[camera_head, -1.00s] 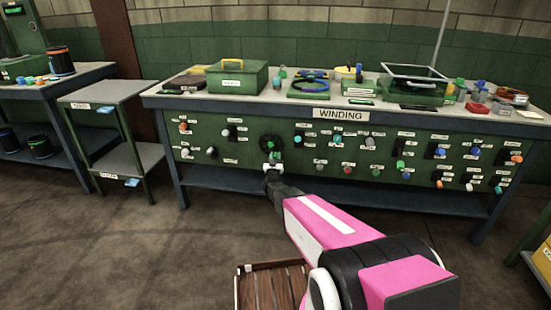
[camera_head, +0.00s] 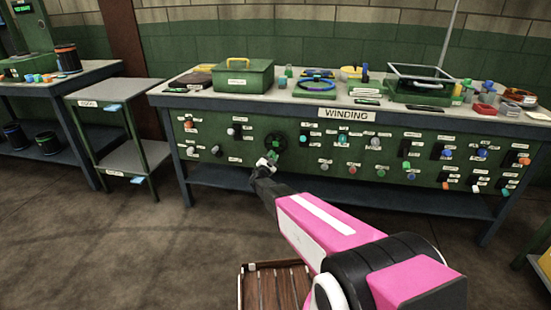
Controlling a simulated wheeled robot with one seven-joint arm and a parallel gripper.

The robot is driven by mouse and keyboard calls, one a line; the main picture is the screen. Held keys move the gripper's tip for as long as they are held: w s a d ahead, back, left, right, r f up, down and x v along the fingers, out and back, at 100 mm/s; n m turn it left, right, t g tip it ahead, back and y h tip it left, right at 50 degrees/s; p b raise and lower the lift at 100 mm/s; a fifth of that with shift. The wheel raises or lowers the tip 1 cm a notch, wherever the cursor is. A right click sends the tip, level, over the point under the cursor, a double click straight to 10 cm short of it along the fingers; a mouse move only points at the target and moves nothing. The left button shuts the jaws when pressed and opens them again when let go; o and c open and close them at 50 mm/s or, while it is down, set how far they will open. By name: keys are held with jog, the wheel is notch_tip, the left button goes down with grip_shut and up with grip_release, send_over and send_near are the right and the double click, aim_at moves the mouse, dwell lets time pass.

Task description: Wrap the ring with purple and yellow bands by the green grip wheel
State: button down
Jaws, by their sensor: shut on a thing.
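A dark round wheel (camera_head: 281,140) is on the green front panel of the winding bench, left of the "WINDING" label. Its small green grip (camera_head: 273,154) is at the wheel's lower left. My gripper (camera_head: 268,162) is shut on this green grip; its light fingers partly hide it. A blue ring (camera_head: 317,73) lies on a green stand on the bench top, above and right of the wheel. Purple and yellow bands on it are too small to make out.
The panel holds several knobs and labels right of the wheel. A green box with a yellow handle (camera_head: 244,77) and a framed tray (camera_head: 420,86) stand on the bench (camera_head: 300,112). A two-tier side table (camera_head: 104,91) is at left. A slatted wooden thing (camera_head: 275,288) is below my arm.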

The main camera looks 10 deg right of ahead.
jog(key=shift+w+a+r+m+g+h, duration=0.2)
jog(key=shift+a+m+g, duration=0.3)
jog(key=shift+m, duration=0.8)
jog(key=shift+w+a+r+m+g+h, duration=0.2)
jog(key=shift+a+m+g, duration=0.3)
jog(key=shift+m, duration=0.8)
jog(key=shift+w+a+r+m+g+h, duration=0.1)
jog(key=shift+a+r+m+g, duration=0.4)
jog(key=shift+m, duration=0.8)
jog(key=shift+f, duration=0.2)
jog(key=c, duration=1.1)
grip_release()
jog(key=v, duration=1)
jog(key=shift+s+a, duration=0.25)
jog(key=shift+s, duration=0.1)
jog(key=shift+r, duration=0.1)
